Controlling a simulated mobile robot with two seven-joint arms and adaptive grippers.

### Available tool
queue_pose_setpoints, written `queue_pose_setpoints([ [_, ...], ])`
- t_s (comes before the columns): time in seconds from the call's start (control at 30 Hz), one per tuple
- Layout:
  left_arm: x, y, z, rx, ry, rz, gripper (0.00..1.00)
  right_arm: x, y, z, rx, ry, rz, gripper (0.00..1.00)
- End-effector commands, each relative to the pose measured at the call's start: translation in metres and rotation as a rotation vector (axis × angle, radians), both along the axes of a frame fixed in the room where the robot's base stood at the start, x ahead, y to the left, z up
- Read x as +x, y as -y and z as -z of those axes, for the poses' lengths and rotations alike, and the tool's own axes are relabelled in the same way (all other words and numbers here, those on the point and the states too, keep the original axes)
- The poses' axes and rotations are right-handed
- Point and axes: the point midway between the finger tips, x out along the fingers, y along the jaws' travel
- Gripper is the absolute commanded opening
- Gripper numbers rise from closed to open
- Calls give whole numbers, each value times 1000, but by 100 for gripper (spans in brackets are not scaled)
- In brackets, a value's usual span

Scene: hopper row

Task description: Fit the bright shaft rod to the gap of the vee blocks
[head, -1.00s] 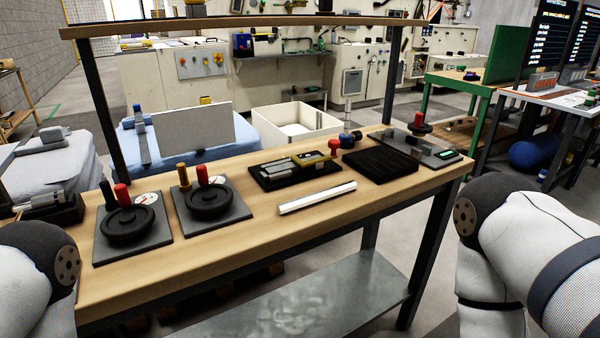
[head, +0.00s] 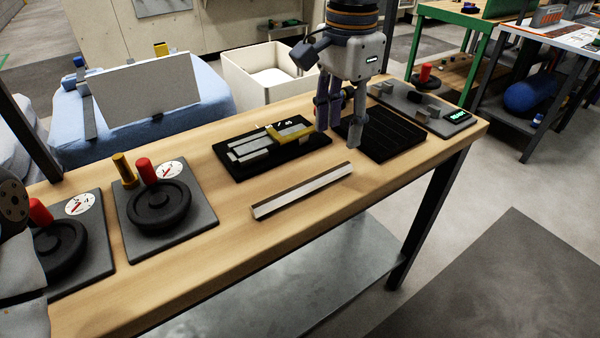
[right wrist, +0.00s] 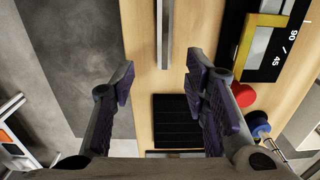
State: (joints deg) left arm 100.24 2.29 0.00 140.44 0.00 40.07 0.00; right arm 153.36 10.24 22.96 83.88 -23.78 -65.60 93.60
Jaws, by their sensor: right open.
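A long, bright, straight bar (head: 302,192), which looks like the shaft rod, lies on the middle of the bench near its front edge. It also shows in the right wrist view (right wrist: 164,35). A grey plate (head: 455,120) with small dark blocks (head: 417,97) and a green display stands at the far right; I cannot tell for sure that these are the vee blocks. My right gripper (head: 338,138) is open and empty, pointing down beside the ribbed black tray, behind and right of the bar. Its spread fingers show in the right wrist view (right wrist: 160,82). My left gripper is out of view.
The ribbed black tray (head: 388,138) lies right of a black tray (head: 238,172) holding metal and yellow pieces. Red (right wrist: 243,95) and blue (right wrist: 258,121) knobs stand near the right gripper. Two handwheel plates (head: 205,215) fill the left. Bare wood surrounds the bar.

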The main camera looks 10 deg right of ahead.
Motion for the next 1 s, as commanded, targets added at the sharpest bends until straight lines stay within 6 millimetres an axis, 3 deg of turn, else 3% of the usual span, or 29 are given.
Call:
queue_pose_setpoints([
  [0.1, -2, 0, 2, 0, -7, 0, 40, 0, 0, 28, 2, -7, 1, 42],
  [0.27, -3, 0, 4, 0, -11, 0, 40, 2, -2, 49, 2, -6, -1, 42],
  [0.43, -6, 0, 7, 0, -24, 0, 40, 6, -7, 82, 1, -8, -1, 42],
  [0.73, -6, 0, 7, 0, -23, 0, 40, 7, -7, 91, 2, 2, -1, 42],
  [0.77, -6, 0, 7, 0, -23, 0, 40, 7, -7, 91, 2, 2, -1, 39],
  [0.93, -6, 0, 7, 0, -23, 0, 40, 7, -7, 91, 1, 1, -1, 1],
  [1.0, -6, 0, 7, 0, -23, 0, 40, 7, -7, 91, 1, 1, -1, 0],
])
